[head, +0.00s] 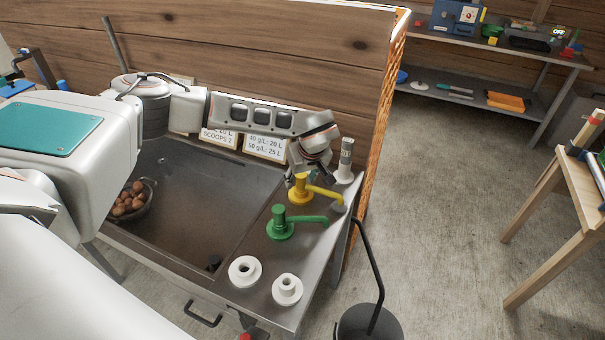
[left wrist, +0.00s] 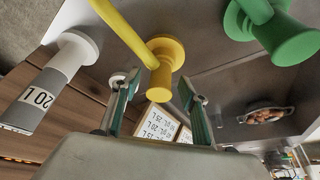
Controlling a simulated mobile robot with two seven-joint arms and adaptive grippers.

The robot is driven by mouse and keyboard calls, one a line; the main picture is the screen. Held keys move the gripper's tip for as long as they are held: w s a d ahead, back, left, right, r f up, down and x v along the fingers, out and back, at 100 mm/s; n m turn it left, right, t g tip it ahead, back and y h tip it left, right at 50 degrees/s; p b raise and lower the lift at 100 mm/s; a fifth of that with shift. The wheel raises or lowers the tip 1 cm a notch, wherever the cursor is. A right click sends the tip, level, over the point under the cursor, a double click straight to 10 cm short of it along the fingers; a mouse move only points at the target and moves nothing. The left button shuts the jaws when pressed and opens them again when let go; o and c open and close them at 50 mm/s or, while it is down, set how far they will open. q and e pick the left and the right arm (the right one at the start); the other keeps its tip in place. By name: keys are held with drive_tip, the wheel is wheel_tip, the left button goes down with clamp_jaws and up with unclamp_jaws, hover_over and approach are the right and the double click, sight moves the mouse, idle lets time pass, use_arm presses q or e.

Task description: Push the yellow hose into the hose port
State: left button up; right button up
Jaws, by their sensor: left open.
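The yellow hose (head: 300,190), a short upright body with a side arm pointing right, stands on the metal worktop's right part. It also shows in the left wrist view (left wrist: 165,58). My left gripper (head: 297,172) is beside and just above the yellow hose. In the left wrist view its two fingers (left wrist: 157,95) are spread apart, with the hose's knob end just beyond them and no visible grip. Two white flanged rings with round holes, (head: 244,270) and (head: 287,288), sit at the front; I cannot tell which is the hose port. My right gripper is not in view.
A similar green piece (head: 281,225) stands close in front of the yellow one. A grey cylinder on a white base (head: 344,172) stands just behind right. Label cards lean on the wooden wall.

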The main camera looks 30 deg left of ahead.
use_arm(q)
drive_tip(key=shift+f, duration=0.1)
clamp_jaws()
drive_tip(key=c, duration=0.9)
unclamp_jaws()
drive_tip(key=shift+c, duration=0.2)
clamp_jaws()
drive_tip(key=shift+r+p, duration=0.55)
drive_tip(key=shift+r, duration=0.1)
